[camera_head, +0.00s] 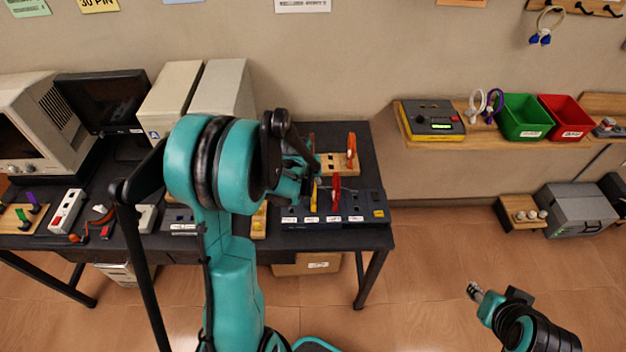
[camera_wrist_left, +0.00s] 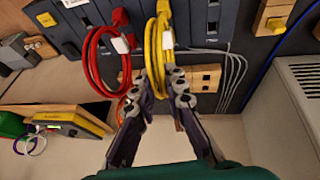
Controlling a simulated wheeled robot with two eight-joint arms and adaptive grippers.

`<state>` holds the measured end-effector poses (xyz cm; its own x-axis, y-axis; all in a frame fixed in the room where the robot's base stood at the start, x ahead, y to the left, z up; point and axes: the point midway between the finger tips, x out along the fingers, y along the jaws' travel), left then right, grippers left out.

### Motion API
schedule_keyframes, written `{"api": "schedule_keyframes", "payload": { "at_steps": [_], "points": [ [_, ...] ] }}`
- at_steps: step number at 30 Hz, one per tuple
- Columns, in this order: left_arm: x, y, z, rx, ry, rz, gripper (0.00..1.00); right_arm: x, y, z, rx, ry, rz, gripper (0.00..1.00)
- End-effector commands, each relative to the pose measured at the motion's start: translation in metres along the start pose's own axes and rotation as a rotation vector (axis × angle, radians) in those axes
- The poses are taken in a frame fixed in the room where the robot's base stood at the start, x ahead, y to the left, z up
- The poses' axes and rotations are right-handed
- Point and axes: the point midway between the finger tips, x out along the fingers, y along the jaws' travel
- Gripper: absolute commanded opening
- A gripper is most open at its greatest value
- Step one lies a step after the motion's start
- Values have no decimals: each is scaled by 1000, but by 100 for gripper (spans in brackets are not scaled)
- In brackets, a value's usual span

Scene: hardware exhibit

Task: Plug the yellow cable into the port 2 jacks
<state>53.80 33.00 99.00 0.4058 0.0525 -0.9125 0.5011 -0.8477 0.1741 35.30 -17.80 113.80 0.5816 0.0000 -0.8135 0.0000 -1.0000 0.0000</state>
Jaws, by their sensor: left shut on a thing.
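The yellow cable (camera_wrist_left: 152,50) is a looped bundle between the fingertips of my left gripper (camera_wrist_left: 163,88), which is shut on it. In the head view the yellow cable (camera_head: 314,192) shows as a thin strip at the dark port box (camera_head: 365,202). The left gripper (camera_head: 303,180) is partly hidden by its own arm there. The port box has white labels along its front, too small to read. The cable's upper end is at the box (camera_wrist_left: 200,22); whether it is seated in a jack I cannot tell. My right gripper (camera_head: 475,291) is away over the floor, its fingers unclear.
A red cable (camera_wrist_left: 92,62) stands close beside the yellow one, at the box. A wooden block (camera_wrist_left: 205,77) with an orange cable (camera_head: 351,152) stands behind the box. Grey cables (camera_wrist_left: 233,72) hang nearby. Monitors and computer cases crowd the table's left.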

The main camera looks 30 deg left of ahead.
Motion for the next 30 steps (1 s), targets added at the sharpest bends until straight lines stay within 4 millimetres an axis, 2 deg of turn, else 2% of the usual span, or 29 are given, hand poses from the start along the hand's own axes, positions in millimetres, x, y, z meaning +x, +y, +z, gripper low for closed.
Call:
{"api": "schedule_keyframes", "payload": {
  "at_steps": [10, 12, 13, 14, 20, 24, 30],
  "points": [
    [0, 0, 0, 0, 0, 0, 0, 0, 0, 0, 0, 0, 0, 40],
    [0, 0, 0, 0, 0, 0, 25, 0, 0, 0, 0, 0, 0, 40],
    [0, 0, 0, 0, 0, 0, 33, 0, 0, 0, 0, 0, 0, 40],
    [0, 0, 0, 0, 0, 0, 36, 0, 0, 0, 0, 0, 0, 40],
    [0, 0, 0, 0, 0, 0, 36, 0, 0, 0, 0, 0, 0, 40],
    [0, 0, 0, 0, 0, 0, 64, 0, 0, 0, 0, 0, 0, 40],
    [0, 0, 0, 0, 0, 0, 64, 0, 0, 0, 0, 0, 0, 40]
  ]
}}
